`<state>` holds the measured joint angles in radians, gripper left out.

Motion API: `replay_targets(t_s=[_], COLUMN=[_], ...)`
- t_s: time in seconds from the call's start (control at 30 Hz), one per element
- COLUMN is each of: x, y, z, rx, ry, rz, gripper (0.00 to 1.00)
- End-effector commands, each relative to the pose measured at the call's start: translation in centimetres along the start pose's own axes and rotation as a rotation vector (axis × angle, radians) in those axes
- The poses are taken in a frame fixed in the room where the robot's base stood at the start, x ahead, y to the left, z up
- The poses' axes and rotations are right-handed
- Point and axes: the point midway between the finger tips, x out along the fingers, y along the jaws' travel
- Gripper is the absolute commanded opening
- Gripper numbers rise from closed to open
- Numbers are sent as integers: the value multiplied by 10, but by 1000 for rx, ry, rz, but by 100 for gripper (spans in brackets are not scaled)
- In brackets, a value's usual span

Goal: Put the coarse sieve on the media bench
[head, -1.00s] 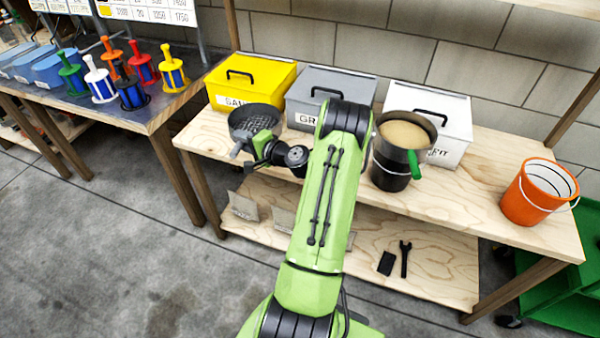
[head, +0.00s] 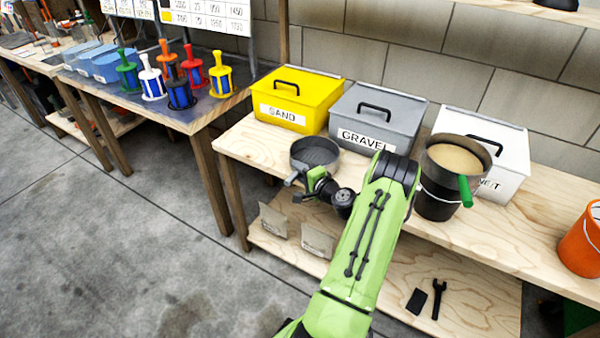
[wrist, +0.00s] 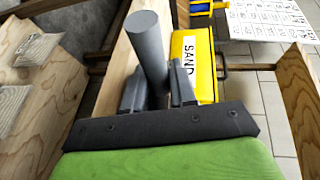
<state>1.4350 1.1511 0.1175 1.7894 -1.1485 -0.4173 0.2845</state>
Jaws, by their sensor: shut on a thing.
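A dark round sieve (head: 316,151) with a mesh bottom is at the left end of the media bench (head: 262,148), in front of the yellow and grey bins. I take it to be the coarse sieve. My gripper (head: 304,181) is shut on its grey handle. In the wrist view, the thick grey handle (wrist: 147,48) stands between the two fingers of my gripper (wrist: 158,86). I cannot tell whether the sieve touches the bench top or hangs just above it. The sieve's pan is not clearly seen in the wrist view.
The sand bin (head: 293,101), gravel bin (head: 374,117) and a white bin (head: 485,135) line the back. A black bucket (head: 436,200) carries a green-handled sieve full of sand. An orange bucket (head: 580,242) stands at the right. Coloured filters (head: 178,85) stand on the left table.

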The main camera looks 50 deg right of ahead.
Motion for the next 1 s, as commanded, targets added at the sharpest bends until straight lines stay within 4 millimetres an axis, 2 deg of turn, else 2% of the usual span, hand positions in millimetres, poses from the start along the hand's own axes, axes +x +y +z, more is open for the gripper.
replay_targets(t_s=[0.07,0.1,0.23,0.53,0.67,0.9,1.0], x=[1,0,0,-1,-28,-92,-110], y=[3,2,2,-1,1,-1,-1], z=[0,0,0,0,-2,-1,-1], rx=[0,0,0,1,6,6,3], ry=[0,0,0,-1,3,4,2], rz=[-1,0,0,4,7,3,2], gripper=[0,32,52,52,52,52,52])
